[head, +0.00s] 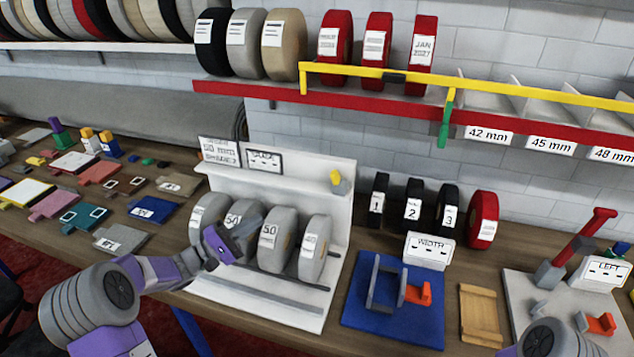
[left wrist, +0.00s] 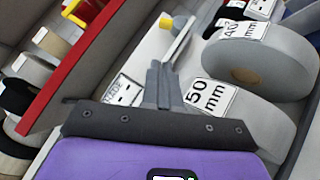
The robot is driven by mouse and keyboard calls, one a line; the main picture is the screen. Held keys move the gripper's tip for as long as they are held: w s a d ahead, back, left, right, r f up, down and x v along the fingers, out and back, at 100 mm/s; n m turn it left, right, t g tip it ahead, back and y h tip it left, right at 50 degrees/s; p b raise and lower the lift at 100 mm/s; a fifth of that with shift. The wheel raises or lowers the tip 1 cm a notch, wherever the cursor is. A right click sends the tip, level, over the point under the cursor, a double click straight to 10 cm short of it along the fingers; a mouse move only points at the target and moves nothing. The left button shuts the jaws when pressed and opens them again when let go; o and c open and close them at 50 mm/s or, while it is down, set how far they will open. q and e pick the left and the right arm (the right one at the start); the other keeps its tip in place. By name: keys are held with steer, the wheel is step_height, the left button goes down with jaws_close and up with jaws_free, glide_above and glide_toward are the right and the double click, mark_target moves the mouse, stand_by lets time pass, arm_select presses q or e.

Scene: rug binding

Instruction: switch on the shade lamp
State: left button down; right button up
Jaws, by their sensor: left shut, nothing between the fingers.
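The SHADE sign (head: 263,161) stands on the back ledge of a white stand (head: 312,165). A small yellow-and-grey piece, perhaps the lamp or its switch (head: 340,181), sits at the right of that ledge. It also shows in the left wrist view (left wrist: 166,21), beyond my fingertips. I cannot tell whether it is lit. My left gripper (head: 246,229) is shut and empty, in front of the grey rolls and partly hiding one. In the left wrist view its fingers (left wrist: 160,80) point toward the ledge, apart from the yellow piece. My right gripper is not in view.
Grey rolls (head: 313,250) stand upright on the stand, close around my left gripper. A red-edged shelf (head: 400,98) with a yellow rail overhangs behind. Numbered black rolls (head: 411,203) and a blue fixture (head: 392,318) are to the right. Swatches cover the table at left.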

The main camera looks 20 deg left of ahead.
mark_target(331, 174)
arm_select(q)
steer(key=x, duration=1.9)
steer(key=shift+r+p, duration=0.1)
steer(key=shift+p, duration=0.3)
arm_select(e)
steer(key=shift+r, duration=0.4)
